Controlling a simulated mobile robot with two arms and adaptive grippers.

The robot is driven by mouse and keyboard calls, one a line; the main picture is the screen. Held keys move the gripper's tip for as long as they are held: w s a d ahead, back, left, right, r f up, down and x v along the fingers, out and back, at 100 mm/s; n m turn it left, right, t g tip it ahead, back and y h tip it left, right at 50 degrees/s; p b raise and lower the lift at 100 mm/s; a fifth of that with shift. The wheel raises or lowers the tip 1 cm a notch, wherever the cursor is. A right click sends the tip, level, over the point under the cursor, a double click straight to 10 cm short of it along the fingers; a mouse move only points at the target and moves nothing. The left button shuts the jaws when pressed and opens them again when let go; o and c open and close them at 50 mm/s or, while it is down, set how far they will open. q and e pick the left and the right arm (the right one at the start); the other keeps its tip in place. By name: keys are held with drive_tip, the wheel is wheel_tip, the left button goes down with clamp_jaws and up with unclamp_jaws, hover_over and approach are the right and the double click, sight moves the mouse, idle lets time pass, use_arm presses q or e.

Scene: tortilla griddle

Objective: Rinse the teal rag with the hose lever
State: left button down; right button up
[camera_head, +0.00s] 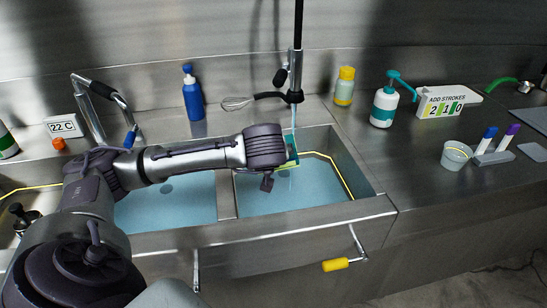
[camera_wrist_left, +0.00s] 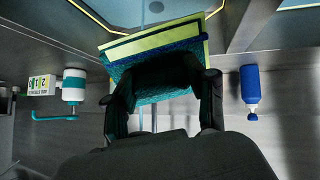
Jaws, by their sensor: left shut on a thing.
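My left gripper (camera_head: 290,158) reaches from the left over the right sink basin. It is shut on the teal rag (camera_wrist_left: 155,48), which has a yellow-green edge. In the head view only a small part of the rag (camera_head: 291,163) shows beyond the gripper. The hose (camera_head: 298,50) hangs upright above, with a dark nozzle (camera_head: 295,97). A thin pale stream (camera_head: 294,116) runs from the nozzle down towards the rag. A dark arm, perhaps the lever, sticks out left of the nozzle; its exact form is unclear. My right gripper is not in view.
Both basins hold bluish water (camera_head: 300,188). A blue bottle (camera_head: 193,95) stands behind the sink. A yellow-capped jar (camera_head: 344,88), a teal pump bottle (camera_head: 384,105) and an add-strokes sign (camera_head: 440,103) stand to the right. A faucet (camera_head: 95,105) is at the left.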

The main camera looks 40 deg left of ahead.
use_arm(q)
drive_tip(key=w+a+f+b, duration=0.1)
drive_tip(key=w+a+f, duration=0.1)
drive_tip(key=w+a, duration=0.3)
drive_tip(key=shift+w+a+b, duration=0.25)
drive_tip(key=shift+w+b, duration=0.05)
drive_tip(key=shift+w, duration=1.75)
drive_tip(key=shift+d, duration=0.15)
drive_tip(key=shift+w+d, duration=0.3)
drive_tip(key=shift+d, duration=0.1)
drive_tip(key=shift+s+a, duration=0.1)
drive_tip(key=shift+a, duration=0.1)
drive_tip(key=shift+s+a, duration=0.25)
drive_tip(key=shift+a, duration=0.1)
drive_tip(key=shift+w+d, duration=0.1)
drive_tip(key=shift+d, duration=0.05)
